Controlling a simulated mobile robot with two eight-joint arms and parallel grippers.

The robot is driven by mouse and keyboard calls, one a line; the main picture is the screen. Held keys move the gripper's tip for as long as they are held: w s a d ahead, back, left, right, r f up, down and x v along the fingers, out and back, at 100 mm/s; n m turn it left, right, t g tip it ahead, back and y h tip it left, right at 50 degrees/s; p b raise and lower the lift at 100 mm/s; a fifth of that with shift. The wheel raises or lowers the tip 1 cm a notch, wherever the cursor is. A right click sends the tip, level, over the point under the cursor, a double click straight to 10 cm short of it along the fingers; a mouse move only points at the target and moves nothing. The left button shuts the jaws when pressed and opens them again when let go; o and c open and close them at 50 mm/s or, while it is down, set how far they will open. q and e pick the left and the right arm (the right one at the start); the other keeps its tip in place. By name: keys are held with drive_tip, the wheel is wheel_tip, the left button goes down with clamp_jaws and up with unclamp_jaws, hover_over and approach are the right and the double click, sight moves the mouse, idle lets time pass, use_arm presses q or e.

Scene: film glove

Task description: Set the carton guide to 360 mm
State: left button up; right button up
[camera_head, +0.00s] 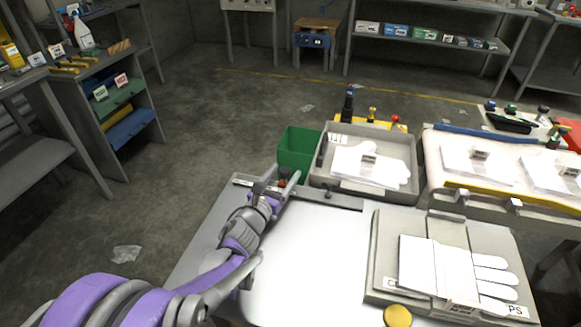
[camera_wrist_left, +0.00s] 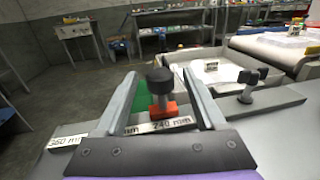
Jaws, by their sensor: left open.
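A black knob (camera_wrist_left: 160,80) on a red block (camera_wrist_left: 163,112) stands on a grey rail in the left wrist view. A white label reading 240 mm (camera_wrist_left: 170,125) lies just in front of it. A label reading 360 mm (camera_wrist_left: 66,143) is further left on the rail. My left gripper (camera_head: 284,172) is at the table's far left corner, its fingers open on either side of the knob; I cannot tell whether they touch it. The red block (camera_head: 283,183) is small and partly hidden in the head view. My right gripper is not in view.
A second black knob (camera_wrist_left: 248,82) stands right of my left gripper. A green bin (camera_head: 297,148) and a grey tray (camera_head: 330,182) with white gloves lie beyond the table. A grey fixture (camera_head: 385,240) with a white glove and a yellow button (camera_head: 397,316) are at right. The white tabletop (camera_head: 310,265) is clear.

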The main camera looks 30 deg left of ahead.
sight(288, 168)
use_arm(q)
drive_tip(key=shift+w+a, duration=0.15)
drive_tip(key=shift+w, duration=2.05)
drive_tip(key=shift+c, duration=0.4)
clamp_jaws()
